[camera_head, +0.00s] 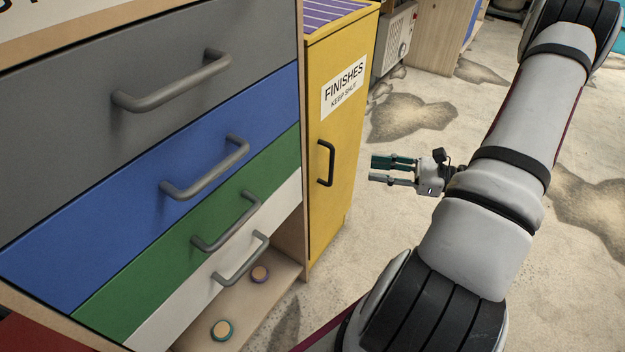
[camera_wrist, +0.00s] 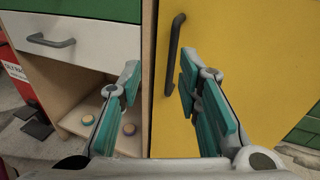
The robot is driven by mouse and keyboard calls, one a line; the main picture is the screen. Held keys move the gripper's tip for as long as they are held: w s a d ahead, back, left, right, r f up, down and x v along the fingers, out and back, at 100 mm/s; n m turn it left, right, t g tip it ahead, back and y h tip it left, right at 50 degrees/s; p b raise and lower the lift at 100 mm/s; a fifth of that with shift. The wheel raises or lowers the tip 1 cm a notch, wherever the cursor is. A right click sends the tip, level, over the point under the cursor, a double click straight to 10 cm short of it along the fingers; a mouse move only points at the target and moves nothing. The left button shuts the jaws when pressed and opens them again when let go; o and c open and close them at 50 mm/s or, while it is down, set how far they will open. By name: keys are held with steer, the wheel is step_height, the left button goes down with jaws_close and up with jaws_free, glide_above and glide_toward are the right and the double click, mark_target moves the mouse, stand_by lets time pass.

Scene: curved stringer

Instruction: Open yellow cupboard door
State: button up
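The yellow cupboard door (camera_head: 337,207) stands to the right of the drawers in the head view and looks shut. It carries a "FINISHES KEEP SHUT" label and a dark vertical bar handle (camera_head: 325,163). In the wrist view the yellow door (camera_wrist: 258,60) fills the right side, with the handle (camera_wrist: 174,52) upright near its left edge. My gripper (camera_head: 372,170) is to the right of the handle in the head view, apart from it. Its teal-padded fingers (camera_wrist: 158,98) are spread open and empty, with the handle ahead, between them and closer to the right finger.
Left of the cupboard are grey (camera_head: 90,110), blue (camera_head: 100,200), green (camera_head: 150,245) and white (camera_head: 190,290) drawers with protruding handles. An open shelf below holds two round items (camera_head: 260,274). The stained concrete floor (camera_head: 400,235) is clear near the door.

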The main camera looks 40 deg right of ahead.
step_height(320, 180, down, 4)
steer(key=d+m+t+h+b, duration=0.1)
steer(key=m+t, duration=0.1)
steer(key=b, duration=0.3)
glide_above(330, 187)
steer(key=shift+w+d+f, duration=0.1)
steer(key=shift+w+d, duration=0.15)
jaws_close()
